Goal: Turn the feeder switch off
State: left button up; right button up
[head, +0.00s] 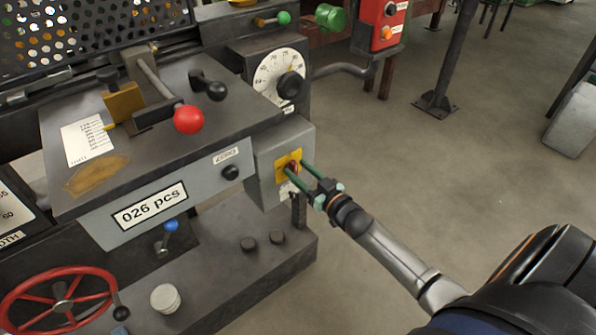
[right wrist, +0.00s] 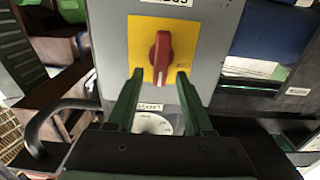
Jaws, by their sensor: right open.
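The feeder switch is a red rotary knob (right wrist: 160,57) on a yellow plate (right wrist: 183,42), fixed to a grey box (head: 267,173). In the right wrist view the knob stands about upright, its pale mark at the lower end. In the head view the knob (head: 293,168) is partly covered by the fingers. My right gripper (head: 298,173) is open, with its green fingers reaching to the switch. In the right wrist view the fingertips (right wrist: 160,80) are on either side of the knob's lower end. I cannot tell whether they touch it. My left gripper is not in view.
Left of the switch box are a counter reading 026 pcs (head: 150,206), a red ball lever (head: 188,119) and a red handwheel (head: 58,301). A dial (head: 279,75) sits above the box. The floor to the right (head: 440,150) is mostly clear, with a metal post (head: 436,102).

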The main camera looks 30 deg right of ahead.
jog(key=shift+w, duration=0.5)
grip_shut()
dwell(0.3)
